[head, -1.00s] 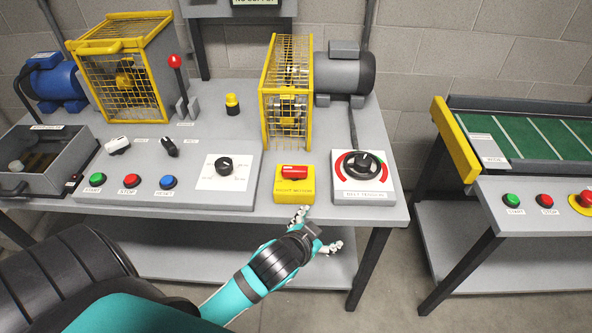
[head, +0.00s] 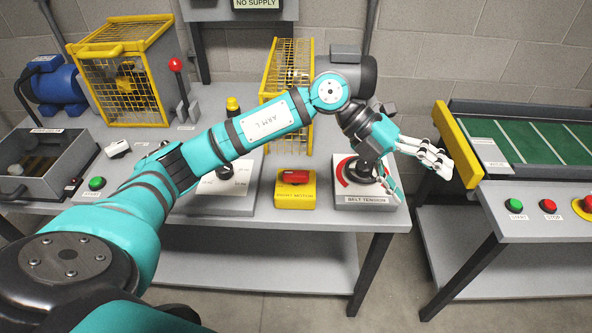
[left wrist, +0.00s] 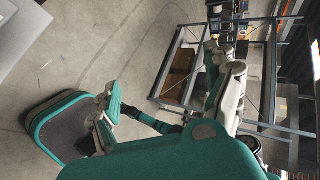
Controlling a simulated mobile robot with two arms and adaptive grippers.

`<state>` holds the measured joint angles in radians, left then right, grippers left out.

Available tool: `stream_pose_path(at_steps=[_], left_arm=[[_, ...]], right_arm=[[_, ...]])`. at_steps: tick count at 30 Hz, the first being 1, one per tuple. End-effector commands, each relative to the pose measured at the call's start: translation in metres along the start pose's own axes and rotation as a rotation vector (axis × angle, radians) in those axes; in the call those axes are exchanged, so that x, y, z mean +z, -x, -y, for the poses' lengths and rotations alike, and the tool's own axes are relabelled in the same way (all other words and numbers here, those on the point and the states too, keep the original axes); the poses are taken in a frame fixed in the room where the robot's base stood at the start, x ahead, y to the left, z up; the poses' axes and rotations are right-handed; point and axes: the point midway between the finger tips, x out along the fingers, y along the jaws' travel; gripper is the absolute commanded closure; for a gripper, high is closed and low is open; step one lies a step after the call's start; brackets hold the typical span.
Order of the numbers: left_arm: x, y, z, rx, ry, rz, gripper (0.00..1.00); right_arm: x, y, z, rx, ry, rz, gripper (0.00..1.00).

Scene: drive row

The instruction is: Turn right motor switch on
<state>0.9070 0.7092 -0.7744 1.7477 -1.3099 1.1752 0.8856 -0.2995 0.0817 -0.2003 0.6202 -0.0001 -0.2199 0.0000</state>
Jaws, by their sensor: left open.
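The right motor switch is a red handle (head: 294,176) lying crosswise on a yellow box (head: 294,197) near the table's front edge. It is in clear view, with no gripper on it. My left gripper (head: 422,184) is open and empty, to the right of the switch. Its fingers are spread, one set beyond the table's right edge and another in front of the belt tension knob; contact with the knob cannot be told. The left wrist view shows the open fingers (left wrist: 160,65) over the floor, without the switch. My right gripper is not in view.
The belt tension panel (head: 357,198) is partly hidden by my left gripper. Yellow mesh guards (head: 276,71) and a grey motor stand behind. My left arm covers much of the control panel. A green conveyor (head: 515,135) stands right, across a floor gap.

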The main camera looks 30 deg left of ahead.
Motion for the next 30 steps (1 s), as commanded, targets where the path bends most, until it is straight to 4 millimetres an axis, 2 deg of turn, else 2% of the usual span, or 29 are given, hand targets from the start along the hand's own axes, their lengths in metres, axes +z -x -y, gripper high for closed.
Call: stream_pose_path(at_steps=[1, 2, 3, 5, 6, 9, 12, 13, 15, 18, 23, 30], left_arm=[[0.014, 0.026, -0.019, 0.16, 0.004, 0.034, 0.13], [0.02, 0.042, -0.032, 0.258, 0.018, 0.051, 0.13], [0.028, 0.066, -0.048, 0.382, 0.047, 0.08, 0.13], [0.037, 0.106, -0.069, 0.551, 0.103, 0.131, 0.13], [0.041, 0.132, -0.079, 0.648, 0.146, 0.166, 0.13], [0.043, 0.19, -0.095, 0.833, 0.251, 0.246, 0.13], [0.04, 0.227, -0.102, 0.941, 0.33, 0.297, 0.13], [0.039, 0.234, -0.103, 0.961, 0.345, 0.307, 0.13], [0.037, 0.242, -0.106, 0.988, 0.367, 0.319, 0.13], [0.037, 0.241, -0.113, 0.999, 0.375, 0.321, 0.13], [0.039, 0.228, -0.135, 0.998, 0.374, 0.316, 0.13], [0.044, 0.2, -0.179, 0.996, 0.373, 0.316, 0.13]], right_arm=[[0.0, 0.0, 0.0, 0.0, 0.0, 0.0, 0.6], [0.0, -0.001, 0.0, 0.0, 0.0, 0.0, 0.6], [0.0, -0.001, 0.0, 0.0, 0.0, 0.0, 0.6], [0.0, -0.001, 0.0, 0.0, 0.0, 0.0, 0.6], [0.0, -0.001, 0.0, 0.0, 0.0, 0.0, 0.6], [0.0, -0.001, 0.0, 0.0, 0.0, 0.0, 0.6], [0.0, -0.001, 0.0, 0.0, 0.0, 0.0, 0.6], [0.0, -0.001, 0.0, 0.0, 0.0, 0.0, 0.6], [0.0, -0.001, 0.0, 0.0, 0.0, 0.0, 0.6], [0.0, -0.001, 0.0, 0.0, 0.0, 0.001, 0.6], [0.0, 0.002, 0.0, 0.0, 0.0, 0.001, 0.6], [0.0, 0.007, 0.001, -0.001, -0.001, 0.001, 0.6]])
